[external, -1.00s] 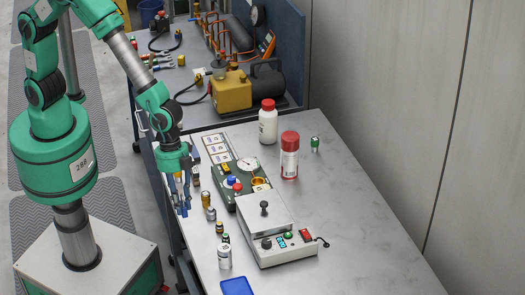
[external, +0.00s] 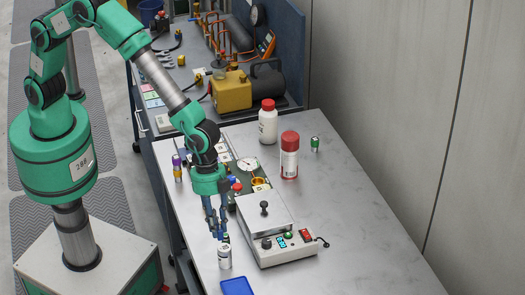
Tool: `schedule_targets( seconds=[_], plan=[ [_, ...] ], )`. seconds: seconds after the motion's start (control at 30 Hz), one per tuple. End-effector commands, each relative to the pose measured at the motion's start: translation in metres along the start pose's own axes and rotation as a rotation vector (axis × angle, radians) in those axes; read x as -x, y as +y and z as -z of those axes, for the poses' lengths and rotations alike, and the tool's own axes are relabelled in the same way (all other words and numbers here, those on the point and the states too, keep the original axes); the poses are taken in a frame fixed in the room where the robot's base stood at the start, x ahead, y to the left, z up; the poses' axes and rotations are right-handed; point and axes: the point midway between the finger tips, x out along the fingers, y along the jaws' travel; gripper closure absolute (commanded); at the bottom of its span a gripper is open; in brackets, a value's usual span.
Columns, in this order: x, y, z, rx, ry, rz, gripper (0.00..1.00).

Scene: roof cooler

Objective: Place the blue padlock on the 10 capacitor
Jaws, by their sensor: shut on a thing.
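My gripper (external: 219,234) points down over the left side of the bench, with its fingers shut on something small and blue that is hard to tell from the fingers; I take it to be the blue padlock. The fingertips are just above and left of a white can-shaped part (external: 225,259), and I cannot tell whether they touch. Several small cylinders stand in a row along the left of the bench, partly hidden by my gripper. I cannot read which is the 10 capacitor.
A grey boxed instrument (external: 268,213) with a black knob stands right of my gripper. A blue tray (external: 237,287) lies at the front. A red-capped spray can (external: 290,160), a white bottle (external: 268,125) and a small green cylinder (external: 315,144) stand farther back. The right of the bench is clear.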

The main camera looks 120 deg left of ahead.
Motion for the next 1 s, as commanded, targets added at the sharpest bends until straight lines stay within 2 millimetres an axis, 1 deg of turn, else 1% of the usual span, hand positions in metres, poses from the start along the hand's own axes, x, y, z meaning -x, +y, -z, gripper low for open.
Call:
schedule_targets(
  seconds=[0.03, 0.2, 0.6, 0.67, 0.9, 1.0],
  plan=[
    [-0.002, -0.004, 0.005, 0.000, 0.001, 0.001, 1.00],
    [-0.004, -0.009, 0.013, -0.001, 0.001, 0.001, 1.00],
    [-0.006, -0.010, 0.013, -0.001, 0.000, 0.001, 1.00],
    [-0.010, -0.010, 0.011, 0.000, 0.000, 0.000, 1.00],
    [-0.033, -0.009, 0.005, -0.001, 0.000, 0.000, 1.00],
    [-0.038, -0.009, 0.004, -0.001, 0.000, 0.001, 1.00]
  ],
)
